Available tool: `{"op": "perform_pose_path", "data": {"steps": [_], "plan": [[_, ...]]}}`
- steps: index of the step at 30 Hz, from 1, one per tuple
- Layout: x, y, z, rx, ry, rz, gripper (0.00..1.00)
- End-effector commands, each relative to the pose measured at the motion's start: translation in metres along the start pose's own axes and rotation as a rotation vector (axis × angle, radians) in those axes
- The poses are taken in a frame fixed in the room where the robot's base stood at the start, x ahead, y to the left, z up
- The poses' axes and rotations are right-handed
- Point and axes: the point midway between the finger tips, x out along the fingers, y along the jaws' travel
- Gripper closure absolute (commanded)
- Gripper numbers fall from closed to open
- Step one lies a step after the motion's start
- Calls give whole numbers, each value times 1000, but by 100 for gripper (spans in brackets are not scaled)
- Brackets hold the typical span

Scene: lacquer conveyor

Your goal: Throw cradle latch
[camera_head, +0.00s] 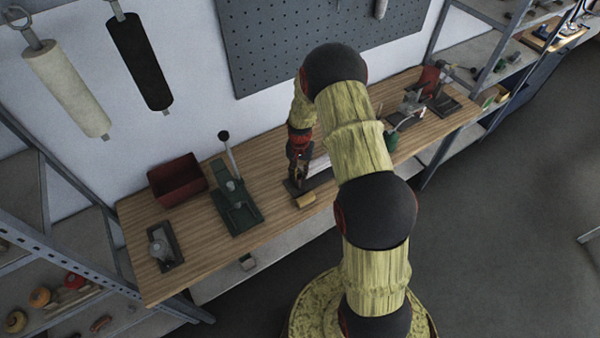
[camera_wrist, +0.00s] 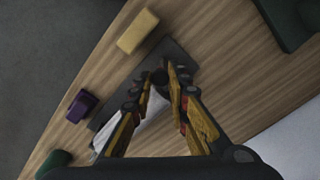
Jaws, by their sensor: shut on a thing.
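The cradle has a dark flat base that shows in the head view (camera_head: 318,181) and in the wrist view (camera_wrist: 180,54), with a pale grey-white piece (camera_wrist: 147,118) lying along it. My gripper (camera_wrist: 160,78) points down over the cradle, with its yellow and black fingers either side of a small dark round knob (camera_wrist: 158,76). The knob appears to be the latch's handle, and the fingers are shut on it. In the head view my gripper (camera_head: 299,165) is at the cradle's left end. The latch's lower part is hidden by the fingers.
A yellow block (camera_head: 305,200) lies just in front of the cradle. A green lever device (camera_head: 238,208) and a red bin (camera_head: 178,180) stand to the left. A purple block (camera_wrist: 82,106) is near the bench edge. Clamp-like fixtures (camera_head: 412,103) stand further right.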

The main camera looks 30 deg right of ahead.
Motion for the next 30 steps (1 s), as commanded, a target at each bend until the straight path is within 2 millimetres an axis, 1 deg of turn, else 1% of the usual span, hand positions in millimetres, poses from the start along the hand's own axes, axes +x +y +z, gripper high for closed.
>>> {"op": "perform_pose_path", "data": {"steps": [13, 19, 23, 30], "plan": [[0, -1, -1, 2, 2, -1, 100], [0, -2, 1, 38, 2, -1, 100], [1, -6, 4, 99, 2, -1, 100], [2, -17, 11, 287, 3, -2, 100]]}}
